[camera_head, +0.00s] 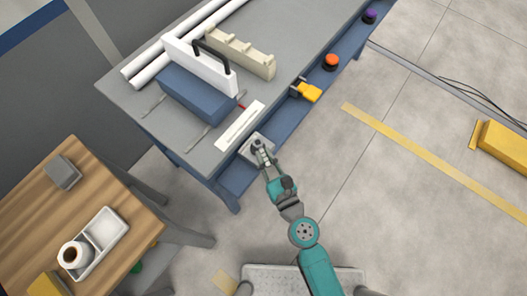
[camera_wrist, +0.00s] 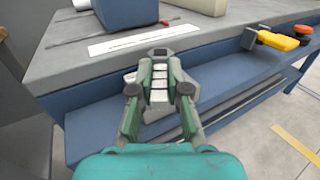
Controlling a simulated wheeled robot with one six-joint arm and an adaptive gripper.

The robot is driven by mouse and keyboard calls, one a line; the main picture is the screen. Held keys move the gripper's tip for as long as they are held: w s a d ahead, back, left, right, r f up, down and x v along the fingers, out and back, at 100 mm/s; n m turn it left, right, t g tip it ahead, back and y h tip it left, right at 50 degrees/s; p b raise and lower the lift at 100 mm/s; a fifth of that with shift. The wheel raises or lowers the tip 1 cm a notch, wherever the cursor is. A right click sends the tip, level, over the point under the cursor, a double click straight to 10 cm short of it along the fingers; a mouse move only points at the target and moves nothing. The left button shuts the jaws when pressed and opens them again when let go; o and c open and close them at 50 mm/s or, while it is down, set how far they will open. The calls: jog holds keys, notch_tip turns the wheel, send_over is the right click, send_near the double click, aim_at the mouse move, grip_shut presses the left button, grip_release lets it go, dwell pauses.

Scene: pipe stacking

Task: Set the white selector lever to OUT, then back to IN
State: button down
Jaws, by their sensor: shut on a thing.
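My gripper (camera_head: 262,153) is at the front edge of the blue-grey bench, over a small pale selector plate (camera_head: 247,153). A pale part of the selector mount (camera_wrist: 131,107) shows to the left of the fingers in the wrist view. I cannot tell from these views whether the lever stands at IN or OUT.
A white label strip (camera_head: 240,125) lies on the bench top behind the gripper. A yellow handle (camera_head: 308,92), an orange button (camera_head: 331,61) and a purple button (camera_head: 369,16) sit along the front ledge. A blue block (camera_head: 196,94) stands farther back. A wooden table (camera_head: 115,195) is at left.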

jog(key=shift+s+a+m+t+h, duration=0.1)
jog(key=shift+a+m+t+h, duration=0.25)
jog(key=shift+m+h, duration=0.35)
jog(key=shift+s+a+m+t+h, duration=0.15)
jog(key=shift+m+t+h, duration=0.25)
jog(key=shift+h, duration=0.5)
jog(key=shift+w+a+h, duration=0.1)
jog(key=shift+h, duration=0.2)
jog(key=c, duration=1.1)
grip_release()
jog(key=shift+c, duration=0.2)
jog(key=v, duration=0.7)
jog(key=shift+s, duration=0.3)
